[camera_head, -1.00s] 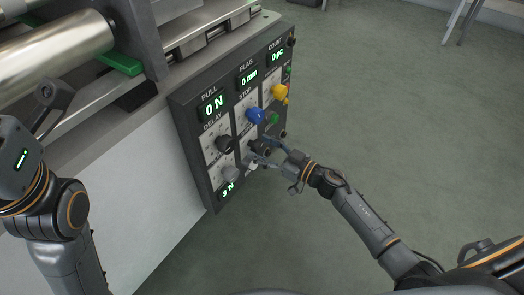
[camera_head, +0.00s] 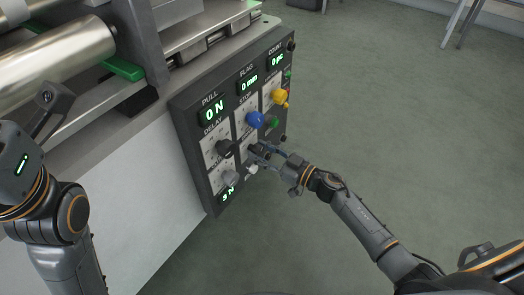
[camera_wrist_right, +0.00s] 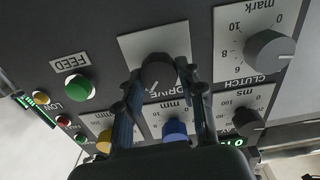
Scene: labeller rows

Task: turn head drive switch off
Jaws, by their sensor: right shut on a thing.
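The head drive switch is a black rotary knob (camera_wrist_right: 158,72) on a white plate labelled DRIVE, near the middle of the right wrist view. My right gripper (camera_wrist_right: 160,78) has one finger on each side of this knob and is shut on it. In the head view my right gripper (camera_head: 258,150) reaches the lower part of the control panel (camera_head: 205,190) from the right, and its fingers largely hide the knob. The switch's exact setting is hard to read. My left arm shows at the left edge of the head view, but its fingers do not.
Close by on the panel are a blue knob (camera_head: 254,119), a yellow knob (camera_head: 279,97), a green button (camera_wrist_right: 82,87), a black knob (camera_head: 225,148) and a grey clutch knob (camera_wrist_right: 269,50). A metal roller (camera_head: 60,55) is at upper left. Open floor lies right of the panel.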

